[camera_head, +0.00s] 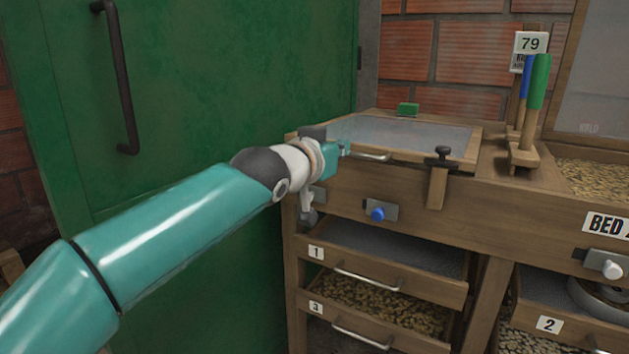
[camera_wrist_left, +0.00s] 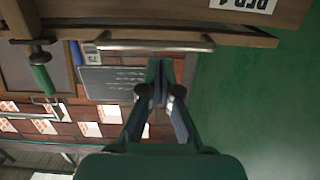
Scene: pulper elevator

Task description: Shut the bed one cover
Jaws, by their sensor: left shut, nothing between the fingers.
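The bed one cover (camera_head: 400,133) is a wooden frame with a pale grey panel. It lies flat, or nearly flat, on top of the wooden bed at the centre right of the head view. Its metal bar handle (camera_head: 371,156) is on the front edge, and the handle also shows in the left wrist view (camera_wrist_left: 158,44). My left gripper (camera_head: 342,148) is shut and empty at the left end of the handle; whether it touches is unclear. In the left wrist view its closed fingertips (camera_wrist_left: 160,66) are close to the handle. My right gripper is not in view.
A green metal door (camera_head: 200,100) stands close on the left. A wooden turn-clamp with a black knob (camera_head: 441,155) is at the bed's front right. A blue knob (camera_head: 377,214) sits below the cover. Drawers (camera_head: 385,265) are underneath, and a tool rack (camera_head: 523,150) stands to the right.

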